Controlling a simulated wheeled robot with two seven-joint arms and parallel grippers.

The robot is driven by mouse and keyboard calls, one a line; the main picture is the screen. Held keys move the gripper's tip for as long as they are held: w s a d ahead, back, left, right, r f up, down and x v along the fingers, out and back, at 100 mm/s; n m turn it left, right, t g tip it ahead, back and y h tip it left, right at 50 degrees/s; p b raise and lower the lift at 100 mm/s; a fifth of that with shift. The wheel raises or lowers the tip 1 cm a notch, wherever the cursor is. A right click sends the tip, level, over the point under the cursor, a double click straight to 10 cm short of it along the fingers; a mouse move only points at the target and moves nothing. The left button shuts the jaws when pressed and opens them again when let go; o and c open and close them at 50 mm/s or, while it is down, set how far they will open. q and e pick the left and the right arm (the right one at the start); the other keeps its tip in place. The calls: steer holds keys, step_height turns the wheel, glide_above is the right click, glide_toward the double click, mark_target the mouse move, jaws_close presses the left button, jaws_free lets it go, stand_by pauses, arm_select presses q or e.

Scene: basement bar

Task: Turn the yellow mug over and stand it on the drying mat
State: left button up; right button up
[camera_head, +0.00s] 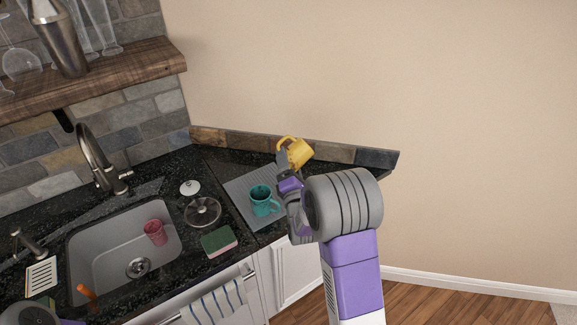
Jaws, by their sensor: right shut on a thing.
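The yellow mug (300,153) is held up above the back right part of the grey drying mat (240,186). It is tilted, with its handle toward the upper left. My right gripper (284,160) is shut on it at its left side. My own wrist hides part of the mat's right side. Which way the mug's mouth faces is hard to tell at this size.
A teal mug (262,201) stands on the mat, just below the held mug in the picture. A glass lid (203,211), a white lidded item (190,187) and a green sponge (218,242) lie left of the mat. The sink (95,250) holds a pink cup (155,232).

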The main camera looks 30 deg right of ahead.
steer(key=n+t+y+b, duration=0.1)
steer(key=n, duration=0.2)
steer(key=d+f+n+t+y+b, duration=0.1)
steer(key=n, duration=0.2)
steer(key=n+y+b, duration=0.1)
steer(key=n+b, duration=0.1)
steer(key=n, duration=0.1)
steer(key=shift+d+f+t+y, duration=0.15)
steer(key=shift+d+t+y, duration=0.15)
steer(key=shift+d+t, duration=0.1)
steer(key=n+y, duration=0.1)
steer(key=n, duration=0.1)
steer(key=n+b, duration=0.1)
steer(key=n, duration=0.1)
steer(key=shift+d+f+y, duration=0.1)
steer(key=shift+d+y, duration=0.2)
steer(key=shift+y, duration=0.1)
steer(key=shift+d+n+t+y+b, duration=0.15)
steer(key=shift+n+y+b, duration=0.2)
steer(key=shift+n, duration=0.35)
steer(key=shift+d+n+t+y+b, duration=0.1)
steer(key=shift+n+t+y+b, duration=0.1)
steer(key=shift+n+y, duration=0.4)
